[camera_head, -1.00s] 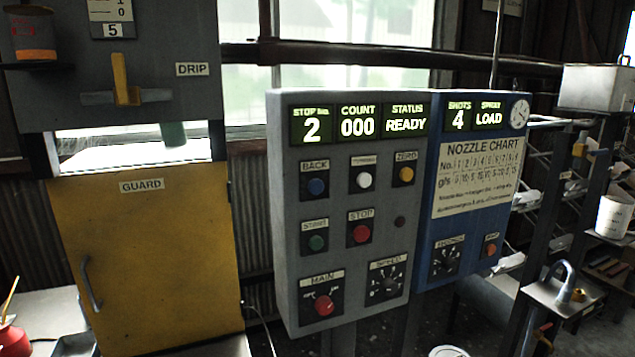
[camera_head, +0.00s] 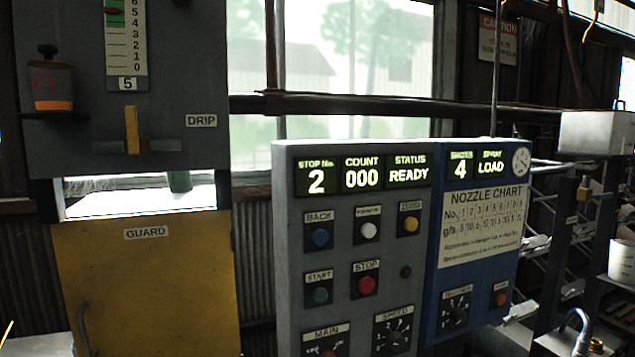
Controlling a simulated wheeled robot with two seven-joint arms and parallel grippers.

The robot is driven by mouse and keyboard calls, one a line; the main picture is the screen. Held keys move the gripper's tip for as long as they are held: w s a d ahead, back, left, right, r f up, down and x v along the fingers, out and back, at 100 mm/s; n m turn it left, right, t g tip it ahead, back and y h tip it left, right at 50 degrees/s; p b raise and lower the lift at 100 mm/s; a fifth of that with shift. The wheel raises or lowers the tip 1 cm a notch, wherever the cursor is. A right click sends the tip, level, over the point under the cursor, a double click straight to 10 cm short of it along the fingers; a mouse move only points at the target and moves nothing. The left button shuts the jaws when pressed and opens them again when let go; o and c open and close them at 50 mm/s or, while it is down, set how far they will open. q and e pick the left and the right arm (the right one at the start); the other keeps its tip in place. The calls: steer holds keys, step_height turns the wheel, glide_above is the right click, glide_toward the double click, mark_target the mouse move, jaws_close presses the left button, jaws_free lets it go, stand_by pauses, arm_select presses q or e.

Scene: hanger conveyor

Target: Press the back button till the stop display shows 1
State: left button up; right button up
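The stop display (camera_head: 317,180), labelled STOP No., reads 2 at the top left of the grey control panel (camera_head: 290,290). The back button (camera_head: 320,237) is a blue round button under the BACK label, on the panel's left side. Beside it are a white button (camera_head: 368,230) and a yellow button (camera_head: 409,225) labelled ZERO. The count display (camera_head: 362,175) reads 000 and the status display (camera_head: 408,171) reads READY. Neither of my grippers shows in the head view, and nothing covers the back button.
Below are a green START button (camera_head: 320,295) and a red STOP button (camera_head: 367,285). A blue panel (camera_head: 480,270) with a nozzle chart adjoins on the right. A yellow guard door (camera_head: 145,285) stands left. The space before the panel looks clear.

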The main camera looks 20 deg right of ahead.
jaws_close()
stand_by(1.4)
